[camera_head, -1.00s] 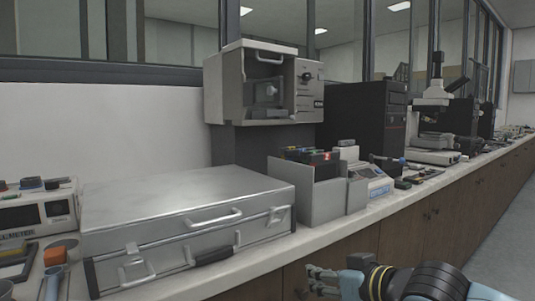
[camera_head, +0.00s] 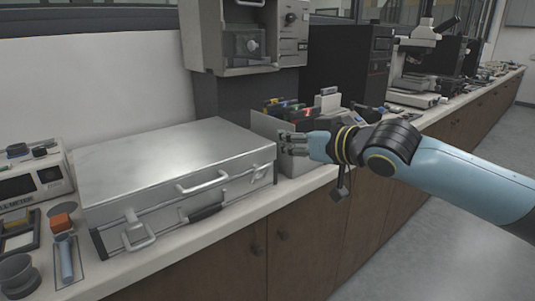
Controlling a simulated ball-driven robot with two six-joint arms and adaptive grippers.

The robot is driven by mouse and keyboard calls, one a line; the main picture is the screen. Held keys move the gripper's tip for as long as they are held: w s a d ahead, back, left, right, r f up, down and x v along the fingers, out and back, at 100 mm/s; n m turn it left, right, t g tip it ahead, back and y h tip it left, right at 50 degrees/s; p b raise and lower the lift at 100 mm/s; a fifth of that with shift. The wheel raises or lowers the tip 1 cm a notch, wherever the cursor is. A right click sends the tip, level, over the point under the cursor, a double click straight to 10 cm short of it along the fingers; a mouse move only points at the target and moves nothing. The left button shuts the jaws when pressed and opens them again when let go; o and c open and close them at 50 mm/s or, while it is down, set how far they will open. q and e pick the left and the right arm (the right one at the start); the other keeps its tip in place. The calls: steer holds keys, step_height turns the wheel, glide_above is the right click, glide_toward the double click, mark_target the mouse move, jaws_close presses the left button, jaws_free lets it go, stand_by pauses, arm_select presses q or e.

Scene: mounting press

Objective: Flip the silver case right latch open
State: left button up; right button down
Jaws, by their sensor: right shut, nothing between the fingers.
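The silver case (camera_head: 170,165) lies flat and closed on the bench, with its front toward me. Its left latch (camera_head: 137,232) and top handle (camera_head: 203,184) show on the front. The right latch (camera_head: 258,172) is near the front right corner; it is small, and I cannot tell its exact position. My right gripper (camera_head: 284,144) is shut and empty, just right of the case's right front corner, with its fingers pointing left toward the latch. A gap to the case is hard to judge. My left gripper is not in view.
A grey bin (camera_head: 265,127) with colourful items stands behind my right gripper. The mounting press (camera_head: 245,35) stands at the back. The floor in front is clear.

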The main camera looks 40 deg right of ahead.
mark_target(257, 153)
steer(key=w+f, duration=0.1)
steer(key=w, duration=0.1)
steer(key=w+f+b, duration=0.1)
steer(key=w+f, duration=0.1)
steer(key=w, duration=0.1)
steer(key=w+f, duration=0.2)
steer(key=shift+w+a+f+b, duration=0.15)
steer(key=shift+a+b, duration=0.1)
steer(key=shift+b, duration=0.15)
steer(key=shift+f, duration=0.25)
steer(key=shift+s+f, duration=0.1)
steer(key=shift+s, duration=0.25)
steer(key=shift+s+f, duration=0.1)
stand_by(0.4)
